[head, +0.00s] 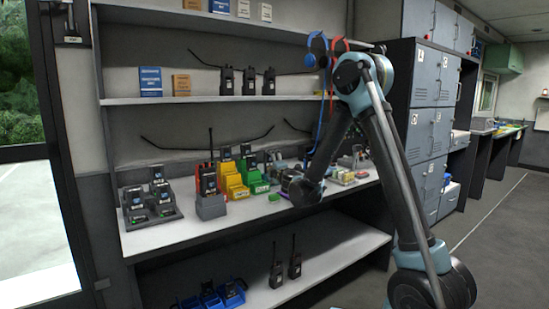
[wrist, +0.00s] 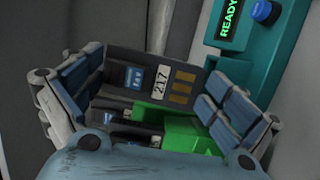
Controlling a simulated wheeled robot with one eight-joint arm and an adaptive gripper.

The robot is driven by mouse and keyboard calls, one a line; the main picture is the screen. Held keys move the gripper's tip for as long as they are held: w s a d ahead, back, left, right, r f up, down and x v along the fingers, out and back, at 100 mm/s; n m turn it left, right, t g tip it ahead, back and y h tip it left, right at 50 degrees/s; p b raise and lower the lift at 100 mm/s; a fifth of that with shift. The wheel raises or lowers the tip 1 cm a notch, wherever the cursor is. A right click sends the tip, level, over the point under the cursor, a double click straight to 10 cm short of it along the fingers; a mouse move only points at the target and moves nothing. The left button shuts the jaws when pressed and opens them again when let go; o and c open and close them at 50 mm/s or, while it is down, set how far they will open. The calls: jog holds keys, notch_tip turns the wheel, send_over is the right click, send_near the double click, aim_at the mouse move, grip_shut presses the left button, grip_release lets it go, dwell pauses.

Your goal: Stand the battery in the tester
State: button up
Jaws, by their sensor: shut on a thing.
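My gripper (wrist: 155,98) is shut on a dark battery (wrist: 146,60), with its blue pads on either side of it. The battery has a blue label, a white tag reading 217 and gold contacts. A teal tester (wrist: 209,80) with a lit green READY display and a blue knob stands at the upper right of the wrist view, apart from the battery. In the head view my gripper (head: 305,190) is over the workbench's front edge; the battery there cannot be made out, and I cannot pick out the tester.
A green bin (wrist: 190,135) lies beyond the battery in the wrist view. On the workbench (head: 180,236) are a grey charger rack (head: 150,215) with several units, and yellow (head: 236,187) and green bins. Radios (head: 249,82) stand on the shelf above. Grey lockers (head: 432,95) stand right.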

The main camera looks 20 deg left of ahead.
jog(key=shift+s+d+f, duration=0.3)
jog(key=shift+s+f, duration=0.2)
jog(key=shift+f, duration=0.15)
jog(key=o, duration=1.3)
jog(key=shift+o, duration=0.2)
jog(key=shift+w+a+f, duration=0.1)
jog(key=shift+w+f, duration=0.05)
jog(key=shift+f, duration=0.2)
jog(key=shift+w, duration=0.1)
jog(key=shift+d, duration=0.2)
jog(key=shift+s, duration=0.3)
jog(key=v, duration=0.5)
jog(key=shift+s+d, duration=0.25)
jog(key=shift+s+d+f, duration=0.1)
jog(key=shift+s+d, duration=0.2)
jog(key=shift+d, duration=0.2)
jog(key=shift+s+d+r, duration=0.1)
jog(key=shift+s+r, duration=0.3)
